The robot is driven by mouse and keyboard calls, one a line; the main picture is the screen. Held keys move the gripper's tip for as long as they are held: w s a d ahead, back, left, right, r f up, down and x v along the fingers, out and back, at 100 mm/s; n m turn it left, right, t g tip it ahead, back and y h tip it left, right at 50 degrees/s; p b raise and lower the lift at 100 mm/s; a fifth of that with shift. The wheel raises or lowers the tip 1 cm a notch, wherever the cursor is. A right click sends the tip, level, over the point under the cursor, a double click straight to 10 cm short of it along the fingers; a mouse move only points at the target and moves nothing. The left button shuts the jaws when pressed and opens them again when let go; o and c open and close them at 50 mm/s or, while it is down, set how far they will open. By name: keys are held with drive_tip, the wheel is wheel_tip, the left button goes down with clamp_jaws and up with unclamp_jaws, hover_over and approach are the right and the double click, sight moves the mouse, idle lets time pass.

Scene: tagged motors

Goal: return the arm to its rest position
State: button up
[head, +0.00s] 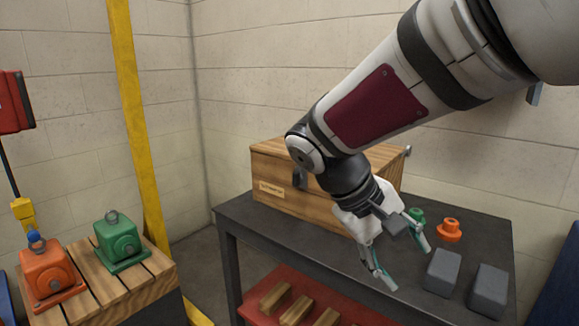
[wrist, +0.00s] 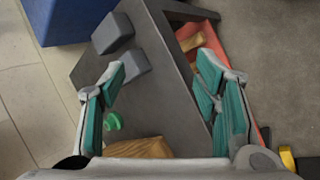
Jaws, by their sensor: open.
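My gripper (head: 404,261) hangs at the end of my arm above the front part of the dark table (head: 267,230). Its fingers are spread with nothing between them. In the wrist view the open gripper (wrist: 162,75) shows teal finger pads over the table's edge (wrist: 165,40). My arm reaches in from the upper right of the head view and is bent at the elbow. It hides part of the wooden box (head: 285,190) on the table.
Two grey blocks (head: 442,272) (head: 488,291), a green part (head: 416,214) and an orange part (head: 449,231) stand right of my gripper. A red lower shelf (head: 255,312) holds wooden pieces. Orange (head: 50,275) and green (head: 120,243) motors sit on a slatted wooden top at left.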

drive_tip(key=s+d+f+m+y, duration=0.2)
drive_tip(key=s+y, duration=0.5)
drive_tip(key=s, duration=1.8)
wheel_tip(320, 180, up, 28)
drive_tip(key=m+t+p, duration=0.1)
drive_tip(key=t+p, duration=0.2)
drive_tip(key=p, duration=2.2)
drive_tip(key=shift+f+t+p, duration=0.15)
drive_tip(key=shift+t+p, duration=0.2)
drive_tip(key=shift+t, duration=0.05)
drive_tip(key=shift+a, duration=0.1)
